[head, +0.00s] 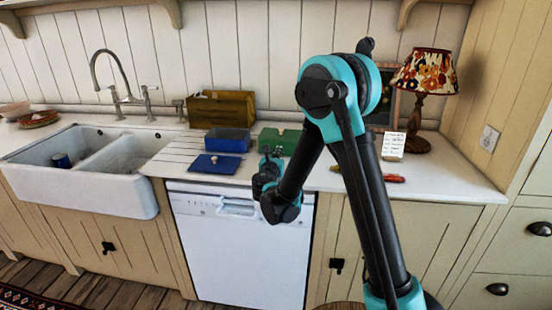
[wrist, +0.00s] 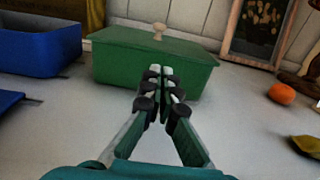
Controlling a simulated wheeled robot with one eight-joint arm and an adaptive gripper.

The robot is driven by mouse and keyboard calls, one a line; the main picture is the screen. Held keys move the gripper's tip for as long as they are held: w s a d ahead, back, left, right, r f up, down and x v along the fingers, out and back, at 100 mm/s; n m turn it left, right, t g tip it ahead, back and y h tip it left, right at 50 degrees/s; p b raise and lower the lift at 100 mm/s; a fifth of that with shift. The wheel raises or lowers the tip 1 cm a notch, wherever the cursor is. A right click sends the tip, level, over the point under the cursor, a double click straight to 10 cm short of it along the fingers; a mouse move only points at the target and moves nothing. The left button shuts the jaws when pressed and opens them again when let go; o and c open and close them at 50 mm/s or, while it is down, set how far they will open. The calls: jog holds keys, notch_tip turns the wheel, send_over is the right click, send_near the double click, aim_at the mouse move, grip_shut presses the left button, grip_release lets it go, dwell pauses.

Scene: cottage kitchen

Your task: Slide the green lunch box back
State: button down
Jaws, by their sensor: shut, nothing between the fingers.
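The green lunch box (head: 280,141) stands on the worktop behind my gripper, with its lid on and a pale knob on top. In the wrist view the green lunch box (wrist: 120,62) fills the upper middle, in front of the wall. My gripper (wrist: 161,72) is shut and empty, its fingertips in front of the box's near face, right of its middle. I cannot tell whether the tips touch the box. In the head view my gripper (head: 270,158) is partly hidden by its own wrist.
A blue open box (head: 227,141) and its blue lid (head: 215,164) lie left of the green box. A brown box (head: 221,109) stands behind them. A picture frame (wrist: 257,30), an orange item (wrist: 282,93) and a lamp (head: 424,85) are to the right. The sink (head: 80,165) is far left.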

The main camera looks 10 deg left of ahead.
jog(key=shift+w+d, duration=0.1)
jog(key=shift+w, duration=0.95)
jog(key=shift+w, duration=0.1)
jog(key=w, duration=0.7)
jog(key=shift+w+d, duration=0.25)
jog(key=shift+d, duration=0.1)
